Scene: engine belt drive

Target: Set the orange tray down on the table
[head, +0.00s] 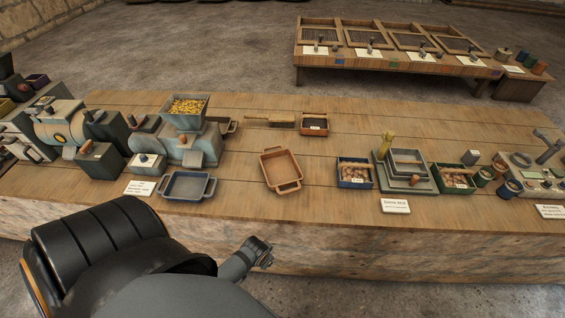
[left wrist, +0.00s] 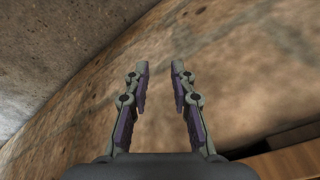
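The orange tray (head: 264,171), a shallow open box with a handle at each end, rests on the wooden table (head: 335,215) in the head view. It looks empty and lies slightly turned. My left gripper (head: 260,252) is in front of the table's near edge, below and apart from the tray. In the left wrist view, my left gripper (left wrist: 161,72) has its two fingers apart with nothing between them, facing a rough stone-like surface. The tray does not show in that view. My right gripper is in neither view.
A blue-grey tray (head: 188,198) lies left of the orange tray, near the machine with a filled hopper (head: 187,105). A small dark box (head: 315,132) and wooden paddle (head: 268,121) lie behind. Bare tabletop surrounds the orange tray.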

